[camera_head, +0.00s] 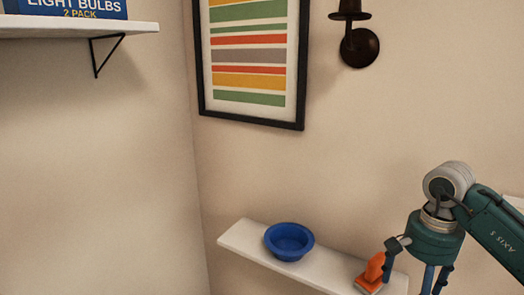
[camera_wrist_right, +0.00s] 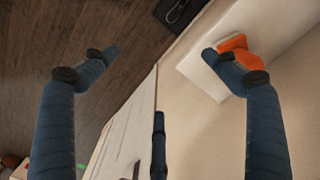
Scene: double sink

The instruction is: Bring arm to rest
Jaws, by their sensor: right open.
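My right gripper (camera_head: 412,274) hangs in the lower right of the head view, fingers pointing down, open, beside the right end of the white wall shelf. The right wrist view shows its dark blue fingers (camera_wrist_right: 162,58) spread wide with nothing between them. One finger overlaps the orange object (camera_head: 373,270) in the head view. In the right wrist view the orange object (camera_wrist_right: 236,42) lies on the shelf, partly behind the right finger. I cannot tell whether they touch. My left gripper is not in view.
A blue bowl (camera_head: 288,241) stands on the white wall shelf (camera_head: 242,238). A striped framed picture (camera_head: 250,55) and a dark wall fixture (camera_head: 358,42) hang above. An upper shelf (camera_head: 70,27) holds a light bulb box (camera_head: 70,7). Wooden floor (camera_wrist_right: 60,35) shows in the right wrist view.

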